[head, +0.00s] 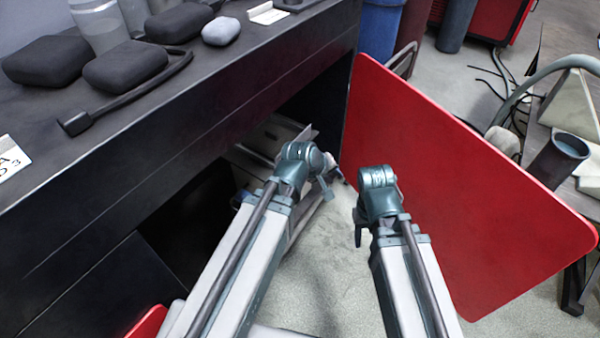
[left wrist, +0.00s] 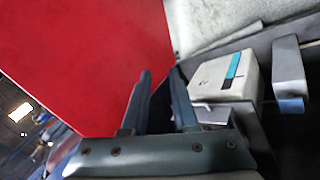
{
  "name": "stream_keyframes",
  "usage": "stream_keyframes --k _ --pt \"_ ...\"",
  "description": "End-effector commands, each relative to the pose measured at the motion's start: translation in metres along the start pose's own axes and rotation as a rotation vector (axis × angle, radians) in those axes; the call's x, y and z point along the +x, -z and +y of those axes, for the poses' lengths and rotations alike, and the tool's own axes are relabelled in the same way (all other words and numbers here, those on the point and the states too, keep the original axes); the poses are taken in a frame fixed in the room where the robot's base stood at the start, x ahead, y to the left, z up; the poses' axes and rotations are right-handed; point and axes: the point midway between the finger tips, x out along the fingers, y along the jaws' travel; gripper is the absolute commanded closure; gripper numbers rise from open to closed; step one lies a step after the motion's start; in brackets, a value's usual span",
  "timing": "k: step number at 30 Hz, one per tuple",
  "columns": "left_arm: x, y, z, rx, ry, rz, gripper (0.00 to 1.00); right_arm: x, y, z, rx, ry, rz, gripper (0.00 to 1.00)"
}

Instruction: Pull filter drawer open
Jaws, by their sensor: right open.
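A grey drawer-like unit (head: 268,138), seemingly the filter drawer, sits inside the dark opening of the black cabinet. My left arm partly hides it. My left gripper (head: 330,177) is at the opening, right of that unit and near the red door. In the left wrist view its two fingers (left wrist: 161,73) stand apart with a gap and nothing clearly held; contact cannot be told. A pale box with a teal stripe (left wrist: 228,80) lies right of the fingers there. My right gripper (head: 358,228) is open and empty, pointing down in front of the red door.
The open red door (head: 450,180) stands close right of both grippers and also fills the upper left wrist view (left wrist: 80,60). The black cabinet (head: 150,190) carries several dark rounded objects on top. Grey floor (head: 345,285) shows between the arms. A cluttered bench stands far right.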

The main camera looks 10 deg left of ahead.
Motion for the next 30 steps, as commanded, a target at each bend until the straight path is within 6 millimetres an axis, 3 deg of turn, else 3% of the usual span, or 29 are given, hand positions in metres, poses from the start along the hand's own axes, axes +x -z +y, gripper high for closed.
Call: stream_keyframes --k 1,9,18,24,30 --pt "0.029 0.004 -0.018 -0.068 -0.037 0.028 0.73 0.038 0.002 -0.004 0.000 0.000 0.000 0.50" --pt "0.089 0.049 -0.054 -0.459 -0.268 0.168 0.73 0.135 0.008 -0.013 -0.001 -0.001 0.001 0.50" --pt "0.132 0.104 -0.112 -0.878 -0.545 0.295 0.73 0.236 0.014 -0.023 -0.003 -0.002 0.002 0.50" --pt "0.143 0.131 -0.144 -1.074 -0.692 0.347 0.73 0.278 0.016 -0.027 -0.003 -0.002 0.003 0.50" --pt "0.143 0.143 -0.159 -1.165 -0.765 0.369 0.73 0.294 0.017 -0.028 -0.003 -0.002 0.003 0.50"
